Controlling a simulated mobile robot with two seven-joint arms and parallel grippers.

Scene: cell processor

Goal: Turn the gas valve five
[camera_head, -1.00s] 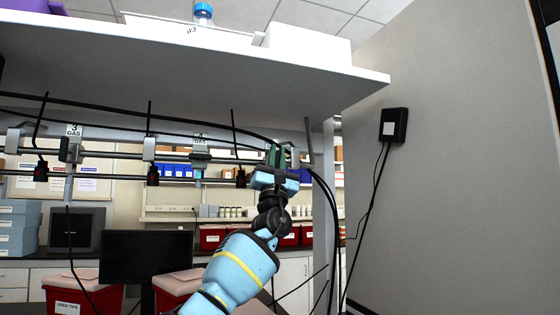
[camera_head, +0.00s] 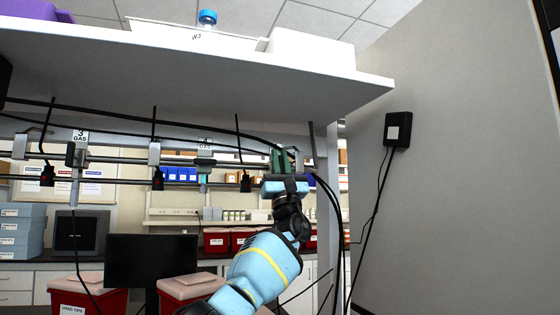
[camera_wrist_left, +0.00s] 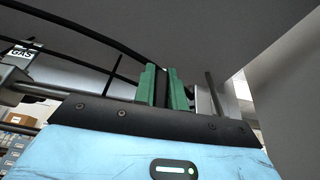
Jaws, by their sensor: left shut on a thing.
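My left gripper (camera_head: 284,162) is at the right end of the pipe rails under the shelf, its green fingers pointing up. In the left wrist view the two green fingers (camera_wrist_left: 162,88) stand close together, shut on a dark, narrow part between them, at the place of the right-end gas valve. The fingers hide most of that valve, and no number five is readable. The gas valve labelled 3 (camera_head: 81,137) and the one labelled 4 (camera_head: 204,145) are further left on the rails. My right gripper is not in view.
A white shelf (camera_head: 200,62) hangs just above the gripper. Black cables (camera_head: 334,210) run down close to its right side. A grey wall with a black box (camera_head: 398,129) stands further right. Red bins (camera_head: 90,296) and a monitor (camera_head: 150,258) are below left.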

